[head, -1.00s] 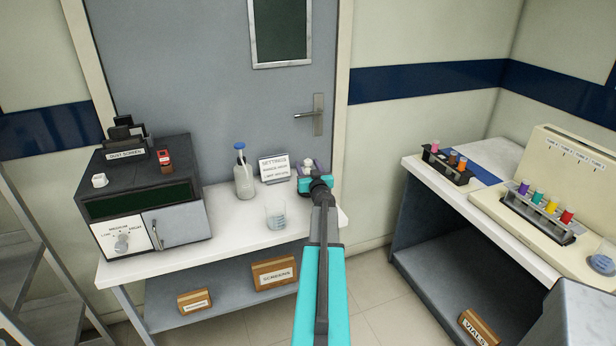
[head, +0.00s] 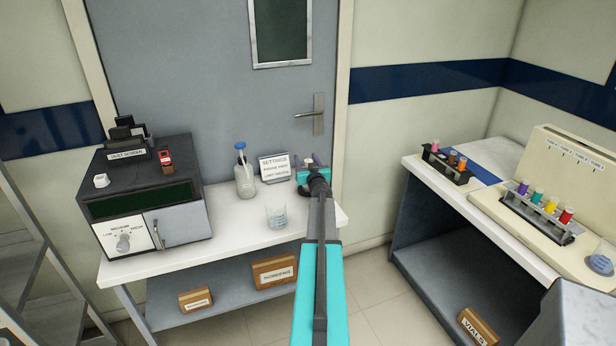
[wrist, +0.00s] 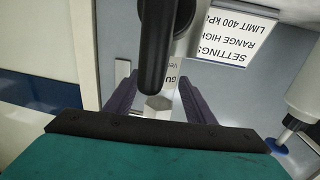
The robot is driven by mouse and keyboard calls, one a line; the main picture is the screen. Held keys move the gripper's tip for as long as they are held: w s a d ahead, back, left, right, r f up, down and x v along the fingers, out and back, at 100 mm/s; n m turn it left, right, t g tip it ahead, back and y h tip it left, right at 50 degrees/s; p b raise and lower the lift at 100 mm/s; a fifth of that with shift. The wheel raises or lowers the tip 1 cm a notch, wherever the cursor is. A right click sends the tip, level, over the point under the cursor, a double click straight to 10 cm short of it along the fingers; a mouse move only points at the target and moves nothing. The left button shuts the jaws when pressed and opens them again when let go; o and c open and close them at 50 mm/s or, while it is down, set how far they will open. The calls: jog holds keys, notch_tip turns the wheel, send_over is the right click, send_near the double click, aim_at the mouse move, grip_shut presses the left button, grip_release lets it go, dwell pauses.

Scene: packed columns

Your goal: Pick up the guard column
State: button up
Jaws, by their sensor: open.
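My gripper (head: 313,164) is at the back right end of the white bench, beside the settings sign. Its jaws are open. In the wrist view the two purple fingers of my gripper (wrist: 158,92) stand apart. A pale, faceted piece, seemingly the guard column (wrist: 158,104), shows between them. A partly covered label beginning "GU" is beside it. A dark rounded bar in front hides the upper part, so I cannot tell whether either finger touches the piece. In the head view my gripper hides the column.
The settings sign (head: 275,167), a blue-capped bottle (head: 244,180) and a beaker (head: 276,215) stand left of my gripper. A dark instrument (head: 147,195) fills the bench's left end. The door handle (head: 318,115) is behind. Vial racks are on the right bench.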

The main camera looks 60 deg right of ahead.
grip_shut()
jog(key=shift+r, duration=0.1)
dwell(0.3)
notch_tip(320, 180, up, 10)
jog(key=p, duration=0.1)
dwell(0.6)
dwell(0.4)
